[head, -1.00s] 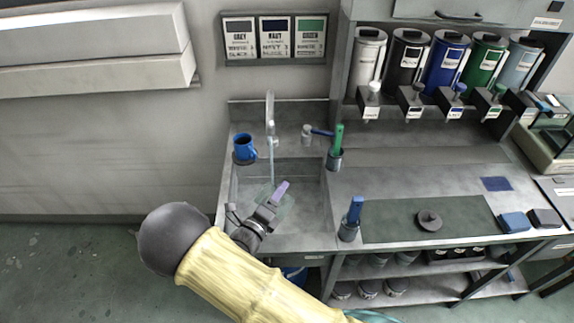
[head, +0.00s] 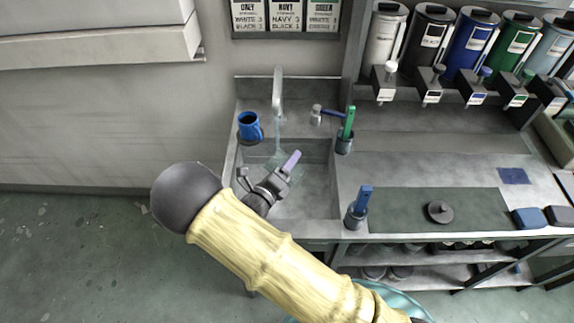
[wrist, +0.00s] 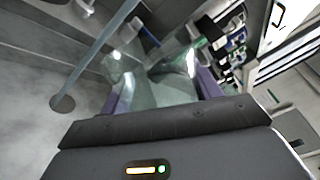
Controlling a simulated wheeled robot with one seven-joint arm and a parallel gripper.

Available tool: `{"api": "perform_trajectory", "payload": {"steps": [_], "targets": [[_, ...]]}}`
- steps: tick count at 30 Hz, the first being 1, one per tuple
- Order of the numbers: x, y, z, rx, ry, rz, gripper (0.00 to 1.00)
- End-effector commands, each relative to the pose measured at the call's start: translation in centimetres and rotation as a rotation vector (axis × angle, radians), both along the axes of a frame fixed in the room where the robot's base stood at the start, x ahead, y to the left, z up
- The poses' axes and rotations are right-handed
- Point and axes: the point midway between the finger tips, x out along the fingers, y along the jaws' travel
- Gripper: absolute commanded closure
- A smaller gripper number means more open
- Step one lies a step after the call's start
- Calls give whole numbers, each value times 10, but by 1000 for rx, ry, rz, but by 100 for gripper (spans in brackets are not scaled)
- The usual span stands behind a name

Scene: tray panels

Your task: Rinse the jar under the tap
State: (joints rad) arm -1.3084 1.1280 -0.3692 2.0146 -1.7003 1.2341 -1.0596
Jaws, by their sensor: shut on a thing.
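My gripper (head: 287,165) has lavender fingers and is shut on the jar, over the sink basin. The clear glass jar (wrist: 165,75) lies between the fingers in the wrist view. In the head view the jar is faint and mostly hidden by the gripper. The tap (head: 278,88) stands at the back of the sink (head: 310,195). A thin pale water stream falls from it; in the wrist view the stream (wrist: 100,48) runs left of the jar down to a dark drain (wrist: 62,103). The stream appears beside the jar; I cannot tell if they touch.
A dark mat (head: 410,213) with a round grey object (head: 439,211) lies on the right counter.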

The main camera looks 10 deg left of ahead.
Motion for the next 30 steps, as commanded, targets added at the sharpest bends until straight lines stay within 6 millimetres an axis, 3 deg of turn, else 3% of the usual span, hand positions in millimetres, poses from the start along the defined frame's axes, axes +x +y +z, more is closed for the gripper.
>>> {"api": "perform_trajectory", "payload": {"steps": [30], "targets": [[-1, 2, -5, 592, -177, 2, 67]]}}
